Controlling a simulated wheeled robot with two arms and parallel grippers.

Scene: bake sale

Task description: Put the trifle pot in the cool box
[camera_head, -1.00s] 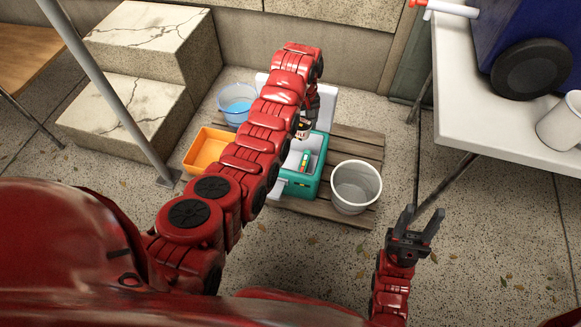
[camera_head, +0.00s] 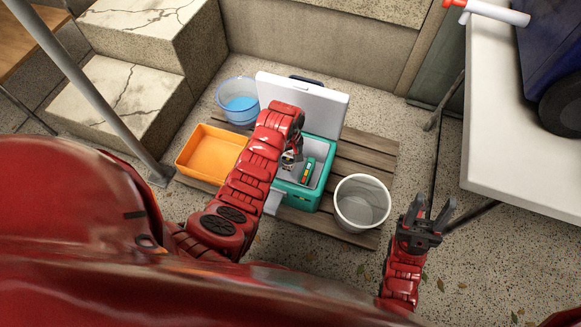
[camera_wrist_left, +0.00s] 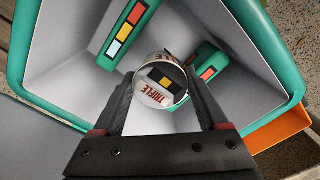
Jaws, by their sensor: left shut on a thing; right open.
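The trifle pot (camera_wrist_left: 160,82) is a small round pot with a "TRIFLE" label, held between the fingers of my left gripper (camera_wrist_left: 160,105). In the head view the pot (camera_head: 289,157) is partly hidden by my left gripper (camera_head: 294,148). The cool box (camera_head: 300,195) is teal with a pale grey inside, and its white lid (camera_head: 318,103) stands open behind it. My left gripper points down into the box's opening. I cannot tell whether the pot touches the floor of the box. My right gripper (camera_head: 428,215) is open and empty, right of the pallet.
Two teal blocks with coloured stripes (camera_wrist_left: 126,30) lie inside the cool box. An orange tray (camera_head: 212,153), a blue bucket (camera_head: 238,100) and a grey bucket (camera_head: 362,203) stand around it on a wooden pallet (camera_head: 335,232). A white table (camera_head: 510,130) is at the right.

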